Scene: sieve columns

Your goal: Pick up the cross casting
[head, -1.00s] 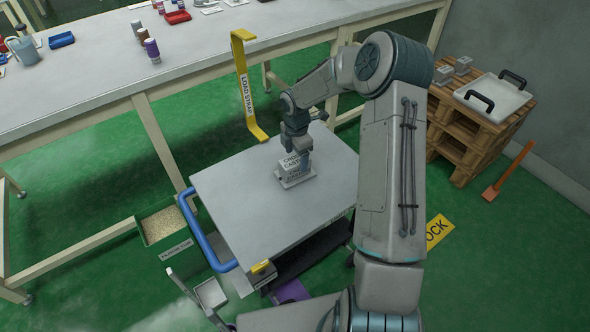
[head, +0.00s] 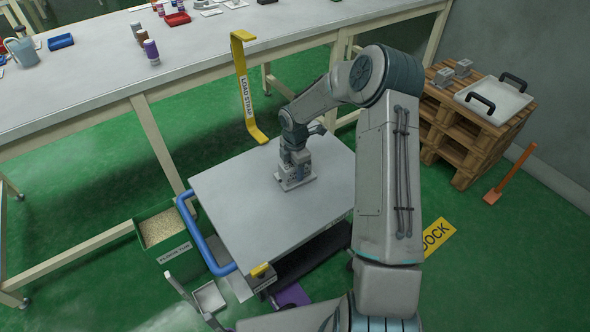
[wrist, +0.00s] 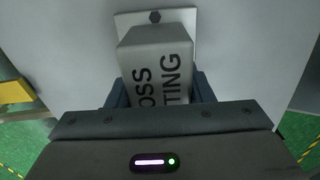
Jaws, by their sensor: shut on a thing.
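The cross casting (head: 294,183) is a pale grey block on a flat plate base, standing on the grey top of a cart (head: 245,215). In the wrist view the casting (wrist: 158,62) shows dark lettering partly reading "OSS" and "TING"; the rest is hidden by my gripper. My gripper (head: 294,166) points down over the casting, and its fingers (wrist: 160,92) are shut on the block from both sides. The plate base appears to rest on the cart top; I cannot tell of any gap under it.
A yellow "LOAD STRAP" piece (head: 245,90) hangs beside the cart's back edge. A blue handle (head: 205,235) and a green bin (head: 165,232) are at its left. A long workbench (head: 100,82) stands behind. A pallet stack (head: 468,135) is at right. The cart top around the casting is clear.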

